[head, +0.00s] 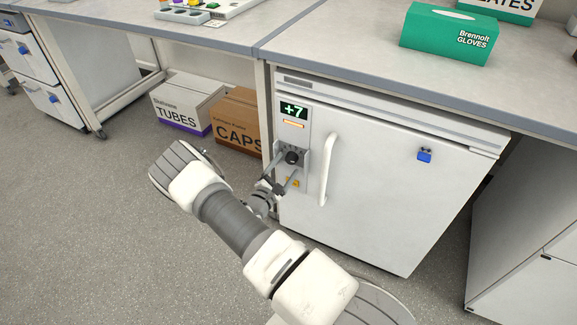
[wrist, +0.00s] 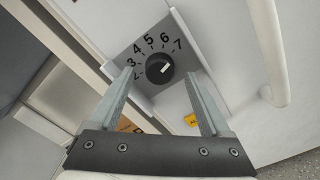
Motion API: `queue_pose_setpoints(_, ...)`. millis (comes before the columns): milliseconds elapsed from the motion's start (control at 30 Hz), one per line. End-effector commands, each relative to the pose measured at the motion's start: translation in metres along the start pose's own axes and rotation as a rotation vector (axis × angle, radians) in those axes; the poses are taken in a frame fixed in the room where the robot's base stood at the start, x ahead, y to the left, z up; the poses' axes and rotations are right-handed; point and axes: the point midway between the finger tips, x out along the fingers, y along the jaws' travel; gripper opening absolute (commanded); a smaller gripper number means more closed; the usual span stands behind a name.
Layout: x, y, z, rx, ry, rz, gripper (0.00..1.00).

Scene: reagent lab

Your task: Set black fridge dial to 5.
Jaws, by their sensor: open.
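The black fridge dial (head: 292,157) sits on the grey control panel at the upper left of the white fridge (head: 375,180). In the wrist view the dial (wrist: 159,69) is round, with numbers from 2 to 7 printed around it. Its white mark points right and slightly up, on the 7 side of the scale and away from the 5. My gripper (head: 287,167) is in front of the panel. In the wrist view my gripper (wrist: 161,76) is open, with one finger on each side of the dial and visible gaps between.
The green display (head: 293,111) above the dial reads +7. A vertical white door handle (head: 327,168) stands right of the panel. A yellow label (wrist: 191,120) lies below the dial. Cartons (head: 238,120) stand under the bench at left. A blue latch (head: 424,156) is on the door's right.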

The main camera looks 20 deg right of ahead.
Motion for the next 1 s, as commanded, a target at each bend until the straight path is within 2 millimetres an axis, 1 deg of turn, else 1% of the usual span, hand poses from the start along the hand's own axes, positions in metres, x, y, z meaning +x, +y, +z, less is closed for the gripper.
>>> queue_pose_setpoints(33, 0.007, -0.002, -0.001, 0.002, -0.001, -0.002, 0.81)
queue_pose_setpoints(100, 0.015, -0.001, -0.001, 0.001, -0.001, -0.001, 0.81)
queue_pose_setpoints(200, 0.021, 0.0, -0.001, 0.0, 0.0, 0.0, 0.81)
queue_pose_setpoints(300, 0.024, 0.0, 0.0, 0.0, 0.0, -0.001, 0.81)
queue_pose_setpoints(533, 0.024, 0.0, 0.0, 0.0, 0.0, -0.001, 0.81)
queue_pose_setpoints(667, 0.024, 0.0, 0.0, 0.0, 0.0, -0.001, 0.58)
queue_pose_setpoints(700, 0.024, 0.0, 0.0, 0.0, 0.0, -0.001, 0.51)
queue_pose_setpoints(767, 0.024, 0.0, 0.0, 0.0, 0.0, -0.001, 0.4)
queue_pose_setpoints(800, 0.024, 0.0, 0.0, 0.0, 0.0, -0.001, 0.33)
queue_pose_setpoints(867, 0.024, 0.0, 0.0, 0.0, 0.0, -0.001, 0.22)
queue_pose_setpoints(900, 0.024, 0.0, 0.0, 0.0, 0.0, -0.001, 0.15)
queue_pose_setpoints(1000, 0.024, 0.0, 0.0, 0.0, 0.0, -0.001, 0.0)
